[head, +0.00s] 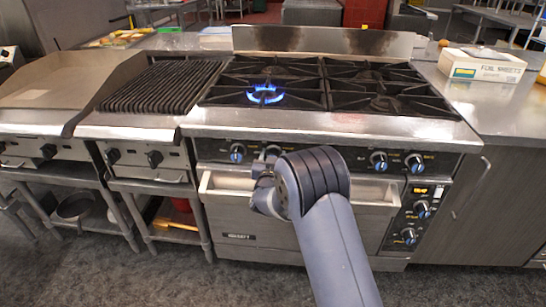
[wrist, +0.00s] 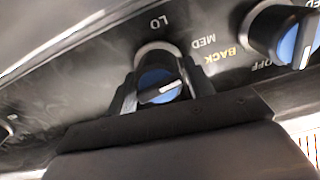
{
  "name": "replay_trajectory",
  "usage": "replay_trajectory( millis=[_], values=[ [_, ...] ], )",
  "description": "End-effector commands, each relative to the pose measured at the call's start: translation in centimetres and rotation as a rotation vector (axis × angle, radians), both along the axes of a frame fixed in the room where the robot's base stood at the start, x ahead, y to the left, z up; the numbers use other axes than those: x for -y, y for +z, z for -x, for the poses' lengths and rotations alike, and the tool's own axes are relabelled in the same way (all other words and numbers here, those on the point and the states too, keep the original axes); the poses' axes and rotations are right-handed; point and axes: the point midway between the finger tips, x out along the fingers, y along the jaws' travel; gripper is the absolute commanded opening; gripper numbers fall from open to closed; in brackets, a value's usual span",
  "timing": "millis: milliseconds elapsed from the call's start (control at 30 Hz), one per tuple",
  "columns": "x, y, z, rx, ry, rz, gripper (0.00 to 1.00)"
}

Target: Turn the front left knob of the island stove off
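The island stove (head: 330,125) has a lit blue flame on its front left burner (head: 265,95). Two blue-faced knobs sit at the left of its front panel. The left one (head: 237,152) is free. My gripper (head: 266,172) is at the one to its right (head: 272,151), largely hidden by my arm in the head view. In the upside-down wrist view, this knob (wrist: 160,86) sits between my fingers, which appear to touch both sides. Its white pointer is slanted. The neighbouring knob (wrist: 285,38) shows at the right, beside yellow BACK and OFF lettering.
More knobs (head: 379,161) are at the panel's right. A grill (head: 160,85) stands on the left, and a white box (head: 485,65) lies on the right counter. The floor in front is clear.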

Motion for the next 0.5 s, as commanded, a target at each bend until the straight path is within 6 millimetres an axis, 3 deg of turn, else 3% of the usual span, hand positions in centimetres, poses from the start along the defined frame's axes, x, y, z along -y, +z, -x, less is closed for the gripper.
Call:
replay_trajectory(
  millis=[367, 500],
  values=[
    [-0.01, 0.01, 0.02, 0.0, 0.0, 0.0, 0.19],
    [-0.01, -0.05, 0.02, 0.0, 0.0, -0.005, 0.19]
  ],
)
